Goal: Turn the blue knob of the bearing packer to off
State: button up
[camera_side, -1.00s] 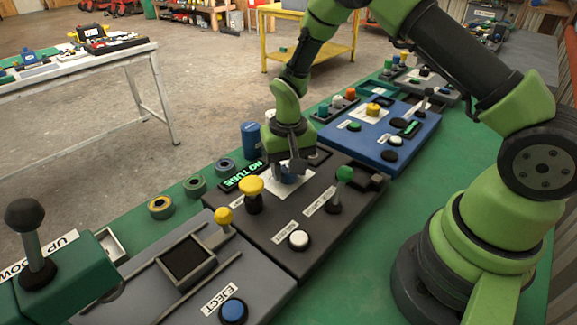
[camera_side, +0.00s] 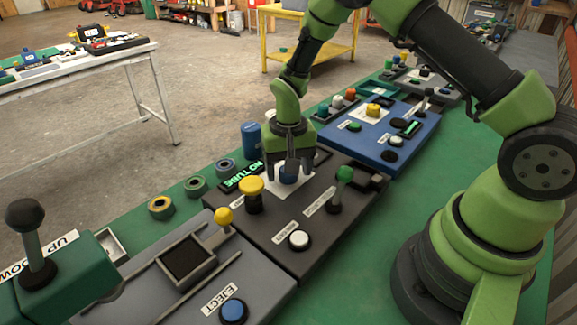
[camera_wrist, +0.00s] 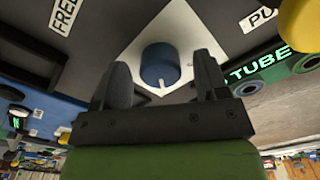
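The blue knob (camera_wrist: 160,66) sits on a white plate (camera_wrist: 190,38) on the dark panel of the bearing packer (camera_side: 262,232). A white mark on the knob points toward the bottom of the wrist view. In the side view the knob (camera_side: 289,177) is partly hidden by my gripper (camera_side: 289,168). My gripper is open, pointing down over the knob. In the wrist view the gripper (camera_wrist: 163,78) has one finger on each side of the knob, with a gap visible on both sides. I cannot tell how far down the fingers reach.
A yellow mushroom button (camera_side: 251,187), a green-topped lever (camera_side: 344,175) and a white button (camera_side: 299,239) stand close by on the same panel. A lit NO TUBE display (camera_side: 242,177) is left of the knob. A blue panel (camera_side: 372,125) lies behind.

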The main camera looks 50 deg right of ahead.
notch_tip(320, 180, up, 10)
dwell(0.6)
